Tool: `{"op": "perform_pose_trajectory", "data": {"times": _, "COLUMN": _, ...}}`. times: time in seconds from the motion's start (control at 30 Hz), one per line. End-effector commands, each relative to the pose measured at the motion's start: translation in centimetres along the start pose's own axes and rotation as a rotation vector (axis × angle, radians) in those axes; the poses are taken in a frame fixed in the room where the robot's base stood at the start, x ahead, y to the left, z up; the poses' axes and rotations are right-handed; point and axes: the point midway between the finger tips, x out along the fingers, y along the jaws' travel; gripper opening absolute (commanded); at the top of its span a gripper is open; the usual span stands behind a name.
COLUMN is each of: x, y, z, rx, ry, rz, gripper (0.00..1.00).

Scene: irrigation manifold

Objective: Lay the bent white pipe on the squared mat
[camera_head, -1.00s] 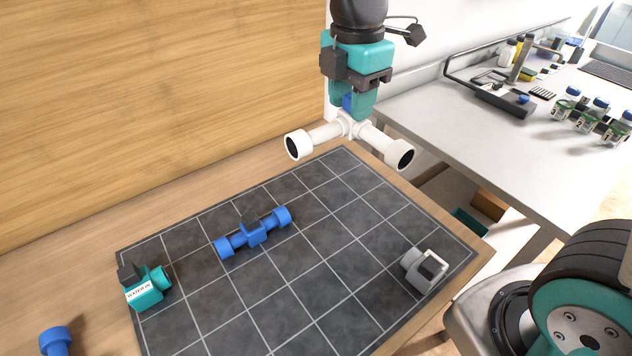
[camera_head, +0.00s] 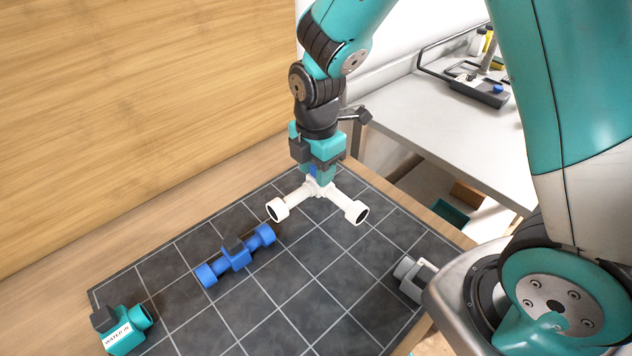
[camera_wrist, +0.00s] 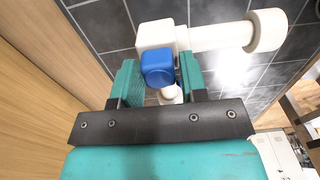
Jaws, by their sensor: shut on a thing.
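The bent white pipe (camera_head: 318,190) is an elbow with two flared open ends. My gripper (camera_head: 318,172) is shut on it at its corner, where a blue block (camera_wrist: 158,67) shows between the fingers in the wrist view. The pipe hangs over the far part of the squared mat (camera_head: 290,290), a dark mat with pale grid lines. Its two ends point toward the camera, one left and one right. In the wrist view one arm of the pipe (camera_wrist: 215,37) reaches right. I cannot tell whether it touches the mat.
A blue valve pipe (camera_head: 235,256) lies on the mat left of the white pipe. A teal "WATER IN" fitting (camera_head: 124,328) sits at the mat's left corner. A grey-white fitting (camera_head: 412,276) sits at the right edge. A wooden wall (camera_head: 130,110) stands behind. Mat squares in front are clear.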

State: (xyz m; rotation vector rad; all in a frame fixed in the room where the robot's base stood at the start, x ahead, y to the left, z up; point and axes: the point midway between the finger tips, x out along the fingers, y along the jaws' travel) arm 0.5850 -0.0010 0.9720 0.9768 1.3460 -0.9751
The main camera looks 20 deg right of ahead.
Motion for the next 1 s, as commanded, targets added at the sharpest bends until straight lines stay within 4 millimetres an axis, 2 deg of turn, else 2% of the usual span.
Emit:
{"op": "perform_pose_trajectory", "data": {"times": 0.33, "x": 4.0, "y": 0.0, "z": -0.1, "rx": -0.001, "ry": 0.0, "rz": -0.001, "gripper": 0.12}}
{"op": "perform_pose_trajectory", "data": {"times": 0.73, "x": 4.7, "y": 0.0, "z": -0.1, "rx": -0.001, "ry": 0.0, "rz": 0.001, "gripper": 0.12}}
{"op": "perform_pose_trajectory", "data": {"times": 0.77, "x": 4.6, "y": 0.0, "z": -0.1, "rx": -0.001, "ry": 0.0, "rz": 0.001, "gripper": 0.44}}
{"op": "perform_pose_trajectory", "data": {"times": 0.83, "x": 4.5, "y": 0.0, "z": -0.1, "rx": -0.001, "ry": 0.0, "rz": 0.001, "gripper": 0.61}}
{"op": "perform_pose_trajectory", "data": {"times": 0.87, "x": 4.5, "y": 0.0, "z": -0.1, "rx": -0.001, "ry": 0.0, "rz": 0.001, "gripper": 0.65}}
{"op": "perform_pose_trajectory", "data": {"times": 1.0, "x": 4.5, "y": 0.0, "z": -0.1, "rx": -0.001, "ry": 0.0, "rz": 0.001, "gripper": 0.65}}
